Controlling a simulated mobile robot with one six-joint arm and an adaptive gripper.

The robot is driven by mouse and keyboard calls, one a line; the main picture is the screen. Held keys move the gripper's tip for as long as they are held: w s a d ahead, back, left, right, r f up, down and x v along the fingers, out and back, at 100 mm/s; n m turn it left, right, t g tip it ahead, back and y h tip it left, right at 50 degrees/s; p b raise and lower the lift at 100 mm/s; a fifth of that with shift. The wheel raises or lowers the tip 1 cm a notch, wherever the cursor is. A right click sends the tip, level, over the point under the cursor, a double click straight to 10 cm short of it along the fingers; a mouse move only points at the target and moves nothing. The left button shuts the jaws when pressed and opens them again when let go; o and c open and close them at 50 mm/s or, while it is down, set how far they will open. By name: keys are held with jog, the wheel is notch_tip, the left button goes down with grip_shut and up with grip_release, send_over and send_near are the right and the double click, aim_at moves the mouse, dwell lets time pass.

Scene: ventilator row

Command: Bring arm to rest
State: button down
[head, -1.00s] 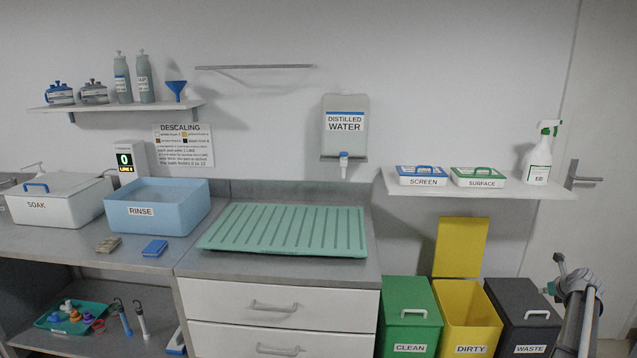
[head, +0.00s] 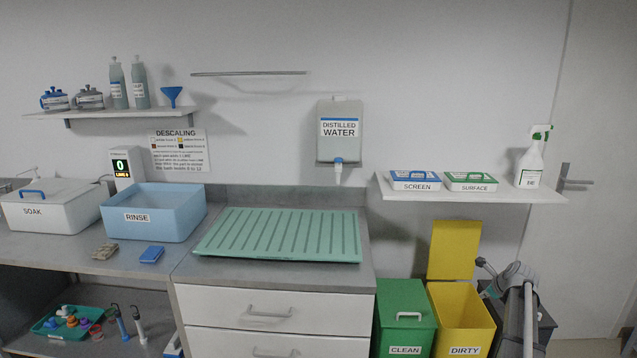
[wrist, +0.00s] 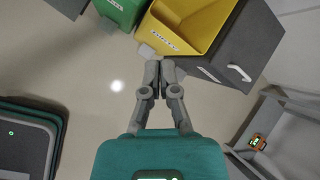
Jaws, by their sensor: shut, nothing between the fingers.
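My gripper (wrist: 159,72) shows in the wrist view, its two fingers shut together with nothing between them. It is over open floor, with the bins at the top of that view.
The green clean bin (head: 405,325), the yellow dirty bin (head: 466,322) with its lid up, and the dark waste bin (head: 545,322) stand close to my arm. A shelf (head: 470,193) with boxes is above. The counter with a green drainer (head: 280,236) is left. Floor (wrist: 85,105) is bare.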

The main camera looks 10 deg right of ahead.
jog(key=s+a+r+n+g+y+p, duration=0.15)
jog(key=a+n, duration=0.55)
jog(key=a, duration=0.7)
jog(key=s+a+r+n+g+p, duration=0.1)
jog(key=s+a+n+g+p, duration=0.15)
jog(key=a+n, duration=0.9)
jog(key=s+a+r+n+g+p, duration=0.1)
jog(key=s+a+n, duration=0.3)
jog(key=a, duration=0.3)
jog(key=s+a+r+n+g+h+p, duration=0.1)
jog(key=s+a+n, duration=0.3)
jog(key=a, duration=0.4)
jog(key=s+a+r+n+g+p, duration=0.1)
jog(key=s+a+n+p, duration=0.2)
jog(key=s+a, duration=0.3)
jog(key=shift+a+n, duration=0.45)
jog(key=shift+a, duration=0.7)
